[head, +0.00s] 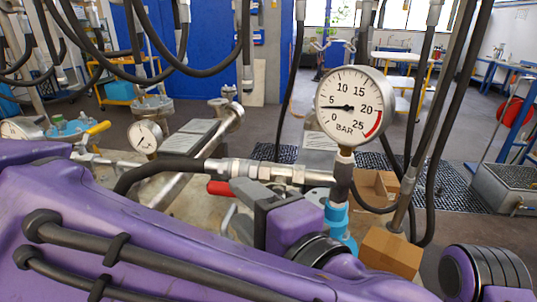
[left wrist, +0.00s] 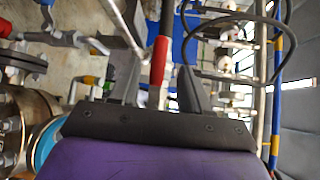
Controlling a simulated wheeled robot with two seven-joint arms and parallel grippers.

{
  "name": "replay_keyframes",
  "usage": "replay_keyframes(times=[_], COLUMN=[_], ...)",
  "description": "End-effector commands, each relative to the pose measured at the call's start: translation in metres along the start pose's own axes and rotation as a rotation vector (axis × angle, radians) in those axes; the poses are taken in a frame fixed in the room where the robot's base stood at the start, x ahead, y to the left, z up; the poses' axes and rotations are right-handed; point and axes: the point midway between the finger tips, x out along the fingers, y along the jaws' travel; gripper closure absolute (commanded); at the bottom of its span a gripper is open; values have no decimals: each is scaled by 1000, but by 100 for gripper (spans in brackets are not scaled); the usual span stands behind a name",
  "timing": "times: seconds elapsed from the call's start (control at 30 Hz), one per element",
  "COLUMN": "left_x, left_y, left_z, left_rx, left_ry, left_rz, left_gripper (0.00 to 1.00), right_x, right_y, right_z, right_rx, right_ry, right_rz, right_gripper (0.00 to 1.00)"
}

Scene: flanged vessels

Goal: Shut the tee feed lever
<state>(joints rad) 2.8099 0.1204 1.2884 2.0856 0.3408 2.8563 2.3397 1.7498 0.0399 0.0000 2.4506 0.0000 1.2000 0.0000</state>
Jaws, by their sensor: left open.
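A red-handled lever (head: 219,188) shows just left of my left gripper (head: 240,196) in the head view, beside the metal pipe fittings (head: 275,172) below the large gauge. In the left wrist view the red lever (left wrist: 160,58) runs up the picture between the two dark fingers of my left gripper (left wrist: 158,82). The fingers are apart, with gaps beside the handle, and I cannot tell whether either touches it. The lever's pivot is hard to make out. My purple left arm hides much of the lower head view. My right gripper is not in view.
A large pressure gauge (head: 350,106) stands close to the right of the gripper. A smaller gauge (head: 145,136) and a yellow lever (head: 98,128) are further left. Black hoses (head: 190,70) hang across the top. A cardboard box (head: 391,252) sits lower right.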

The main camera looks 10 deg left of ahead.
Motion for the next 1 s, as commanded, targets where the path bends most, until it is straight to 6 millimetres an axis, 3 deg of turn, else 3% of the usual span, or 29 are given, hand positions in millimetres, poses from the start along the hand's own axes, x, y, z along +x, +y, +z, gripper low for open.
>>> replay_keyframes(times=[0.1, 0.3, 0.6, 0.77, 1.0], left_x=[26, 55, 60, 60, 61], left_y=[-5, -2, 1, 0, 2], left_z=[1, 1, 1, 1, -2], left_rx=[5, 4, 3, 4, 0], left_ry=[-1, -2, -3, -3, 0], left_rz=[6, 2, 0, 0, 4], left_gripper=[53, 53, 53, 100, 100], right_x=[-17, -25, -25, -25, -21], right_y=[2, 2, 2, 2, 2], right_z=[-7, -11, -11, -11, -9], right_rx=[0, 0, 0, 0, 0], right_ry=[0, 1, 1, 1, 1], right_rz=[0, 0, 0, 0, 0], right_gripper=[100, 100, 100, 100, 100])
